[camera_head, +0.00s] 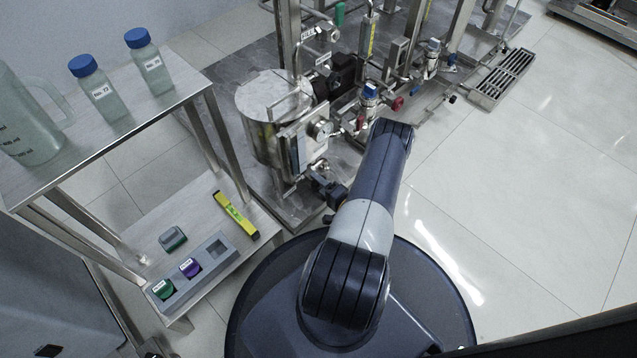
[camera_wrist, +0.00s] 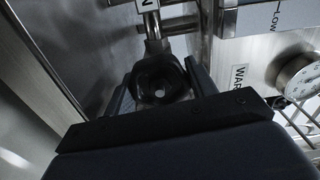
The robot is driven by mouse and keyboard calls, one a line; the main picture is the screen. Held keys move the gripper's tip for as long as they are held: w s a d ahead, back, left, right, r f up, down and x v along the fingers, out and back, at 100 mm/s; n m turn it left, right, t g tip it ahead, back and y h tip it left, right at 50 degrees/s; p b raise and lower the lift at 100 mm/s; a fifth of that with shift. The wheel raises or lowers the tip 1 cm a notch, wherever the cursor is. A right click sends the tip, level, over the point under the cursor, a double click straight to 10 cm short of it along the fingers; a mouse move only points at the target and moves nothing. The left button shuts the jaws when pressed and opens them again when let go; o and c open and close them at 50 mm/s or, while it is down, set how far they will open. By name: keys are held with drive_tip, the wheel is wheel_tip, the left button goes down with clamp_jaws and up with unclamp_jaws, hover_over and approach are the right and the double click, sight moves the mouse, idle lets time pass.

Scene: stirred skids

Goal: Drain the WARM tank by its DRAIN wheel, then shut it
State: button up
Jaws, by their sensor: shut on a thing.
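The steel tank (camera_head: 262,135) stands on the skid behind my arm in the head view, with a round gauge (camera_head: 321,129) on its front. In the wrist view a label reading "WAR", cut off by my gripper, (camera_wrist: 238,80) sits beside the gauge (camera_wrist: 300,78). A dark handwheel (camera_wrist: 158,80) is on a steel stem, below a tag (camera_wrist: 147,5) of which only a final "N" shows. My gripper (camera_wrist: 162,88) is shut on this wheel, one finger on each side. In the head view my gripper (camera_head: 328,188) is low at the tank's front; the wheel is not clear there.
Red and blue valve handles (camera_head: 370,91) and pipes stand right of the tank. A steel shelf unit (camera_head: 180,115) at left holds blue-capped bottles (camera_head: 148,62) and a jug (camera_head: 28,125). A floor drain grate (camera_head: 502,77) lies at upper right. The tiled floor at right is clear.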

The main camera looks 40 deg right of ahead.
drive_tip(key=n, duration=1.3)
drive_tip(key=shift+n, duration=0.4)
idle(0.4)
drive_tip(key=o, duration=1)
drive_tip(key=shift+c, duration=0.2)
drive_tip(key=shift+s, duration=0.1)
